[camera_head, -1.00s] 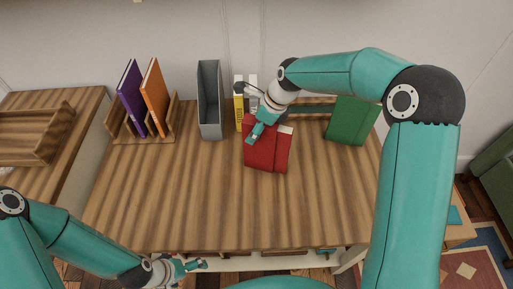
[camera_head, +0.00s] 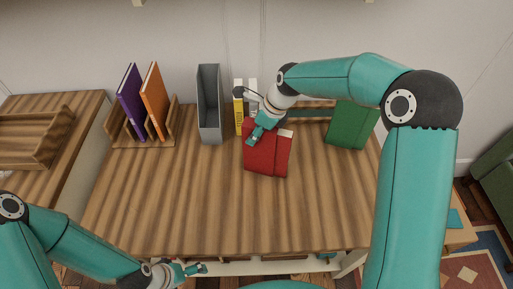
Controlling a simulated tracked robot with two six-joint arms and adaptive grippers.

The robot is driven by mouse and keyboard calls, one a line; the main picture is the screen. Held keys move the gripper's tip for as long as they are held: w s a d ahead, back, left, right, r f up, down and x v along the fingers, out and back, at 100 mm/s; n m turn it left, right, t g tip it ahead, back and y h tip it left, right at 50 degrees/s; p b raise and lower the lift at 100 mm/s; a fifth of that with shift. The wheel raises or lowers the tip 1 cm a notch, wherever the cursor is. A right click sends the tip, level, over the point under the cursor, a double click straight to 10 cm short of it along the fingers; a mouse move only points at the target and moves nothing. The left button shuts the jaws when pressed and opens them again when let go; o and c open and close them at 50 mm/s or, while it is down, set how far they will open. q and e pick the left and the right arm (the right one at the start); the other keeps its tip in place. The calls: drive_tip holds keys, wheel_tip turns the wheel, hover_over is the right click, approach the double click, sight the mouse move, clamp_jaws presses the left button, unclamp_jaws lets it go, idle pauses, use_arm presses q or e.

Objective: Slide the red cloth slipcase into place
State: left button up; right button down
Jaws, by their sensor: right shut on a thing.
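The red cloth slipcase (camera_head: 266,158) stands a little tilted near the back middle of the wooden table, with a pale edge at its upper right. My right gripper (camera_head: 259,134) is shut on its upper left part. The gripper and wrist hide some of its top. My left gripper (camera_head: 194,269) is low at the table's front edge, empty and far from the slipcase. Its fingers are too small to tell whether they are open.
A grey file holder (camera_head: 209,105) and yellow book (camera_head: 239,114) stand left of and behind the slipcase. A green case (camera_head: 351,125) leans at the right. A wooden rack (camera_head: 164,133) holds purple and orange books. The table's front middle (camera_head: 210,205) is clear.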

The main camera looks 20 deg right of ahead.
drive_tip(key=shift+w, duration=0.1)
drive_tip(key=w+d, duration=0.7)
drive_tip(key=d, duration=0.5)
idle(1.2)
drive_tip(key=shift+c, duration=1.6)
unclamp_jaws()
drive_tip(key=shift+r, duration=0.1)
drive_tip(key=p+v, duration=0.5)
drive_tip(key=v, duration=0.1)
drive_tip(key=shift+r, duration=0.35)
drive_tip(key=shift+s+d, duration=0.1)
drive_tip(key=shift+d, duration=0.05)
